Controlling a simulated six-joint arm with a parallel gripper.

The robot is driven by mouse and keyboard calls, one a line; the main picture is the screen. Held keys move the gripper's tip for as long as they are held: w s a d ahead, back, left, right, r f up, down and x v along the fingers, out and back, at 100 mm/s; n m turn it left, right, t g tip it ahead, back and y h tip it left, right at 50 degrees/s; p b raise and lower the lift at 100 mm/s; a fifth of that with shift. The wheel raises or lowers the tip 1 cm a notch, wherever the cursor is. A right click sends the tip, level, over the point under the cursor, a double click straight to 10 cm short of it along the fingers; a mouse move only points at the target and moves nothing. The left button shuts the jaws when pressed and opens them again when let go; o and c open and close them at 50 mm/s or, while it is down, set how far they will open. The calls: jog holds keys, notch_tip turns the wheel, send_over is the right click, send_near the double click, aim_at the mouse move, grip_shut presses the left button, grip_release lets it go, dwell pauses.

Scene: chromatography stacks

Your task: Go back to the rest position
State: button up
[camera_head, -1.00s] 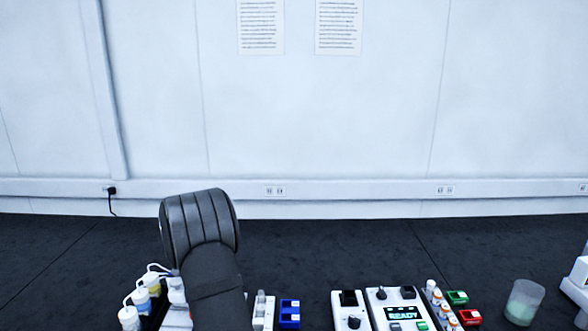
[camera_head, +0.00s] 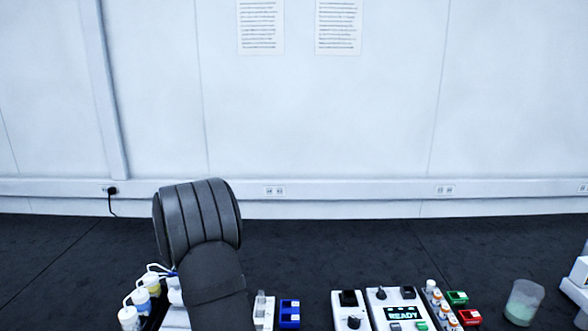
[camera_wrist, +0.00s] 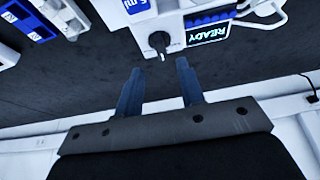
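My gripper (camera_wrist: 158,82) shows in the wrist view with its two dark blue fingers apart and nothing between them. Its fingertips are in line with the dark bench top and a white device with a black knob (camera_wrist: 159,42). I cannot tell how high above the bench they are. In the head view my dark grey arm links rise at the lower left of centre, and the gripper itself is out of that picture.
White instruments (camera_head: 350,312) with a "READY" display (camera_head: 404,313) stand right of my arm. Capped bottles (camera_head: 139,300) stand to its left. A blue block (camera_head: 289,314), small vials (camera_head: 437,300), green and red blocks (camera_head: 470,317) and a beaker (camera_head: 523,302) line the front. The bench behind is clear.

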jog(key=v, duration=1.1)
jog(key=x, duration=1.8)
jog(key=shift+w, duration=0.1)
jog(key=shift+d+r+n+y, duration=0.1)
jog(key=shift+n+y, duration=0.2)
jog(key=shift+n, duration=0.3)
jog(key=shift+d+n+y, duration=0.15)
jog(key=shift+n+y, duration=0.35)
jog(key=shift+n, duration=1.1)
jog(key=shift+w+d+n+g+y, duration=0.1)
jog(key=shift+n+g+y, duration=0.3)
jog(key=shift+n, duration=0.9)
jog(key=shift+d+n+g+y, duration=0.1)
jog(key=shift+n+g+y, duration=0.3)
jog(key=shift+n, duration=0.9)
jog(key=shift+d+r, duration=0.1)
jog(key=shift+r, duration=0.2)
jog(key=shift+v, duration=2.55)
